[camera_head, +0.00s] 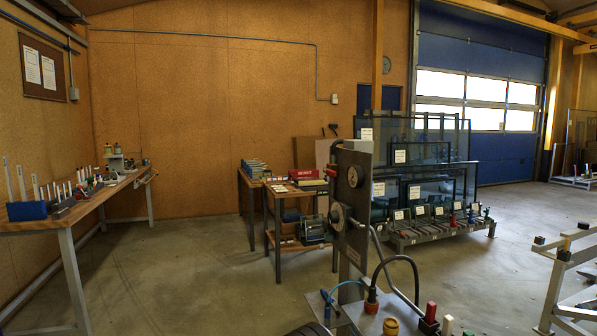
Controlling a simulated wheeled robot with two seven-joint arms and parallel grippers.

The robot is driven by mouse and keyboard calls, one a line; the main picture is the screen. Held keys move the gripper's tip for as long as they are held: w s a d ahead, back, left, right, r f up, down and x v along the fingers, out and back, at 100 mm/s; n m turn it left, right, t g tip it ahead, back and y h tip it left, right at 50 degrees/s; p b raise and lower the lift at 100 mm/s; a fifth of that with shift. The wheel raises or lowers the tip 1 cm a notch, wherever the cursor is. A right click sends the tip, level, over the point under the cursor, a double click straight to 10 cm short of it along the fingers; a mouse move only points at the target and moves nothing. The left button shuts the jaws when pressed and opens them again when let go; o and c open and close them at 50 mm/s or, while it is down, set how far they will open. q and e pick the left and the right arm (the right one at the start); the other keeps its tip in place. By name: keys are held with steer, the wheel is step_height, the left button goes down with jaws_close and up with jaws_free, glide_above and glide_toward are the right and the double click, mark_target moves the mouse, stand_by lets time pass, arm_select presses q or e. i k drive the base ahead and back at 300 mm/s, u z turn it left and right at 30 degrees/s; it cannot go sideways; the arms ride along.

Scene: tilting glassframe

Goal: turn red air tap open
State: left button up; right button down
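A grey upright panel (353,205) with round gauges stands in the middle foreground. A small red part (331,173) shows at the panel's left edge, near the upper gauge (353,177). Neither of my grippers is in view.
A wooden workbench (75,213) with small items runs along the left wall. A small wooden table (285,190) with books stands behind the panel. Glass frames (425,150) lean on a rack behind right. A pale metal frame (556,285) stands at the right edge. The left-middle floor is clear.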

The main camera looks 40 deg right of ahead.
mark_target(327, 170)
steer(key=z, duration=0.3)
steer(key=i, duration=0.75)
steer(key=z, duration=0.65)
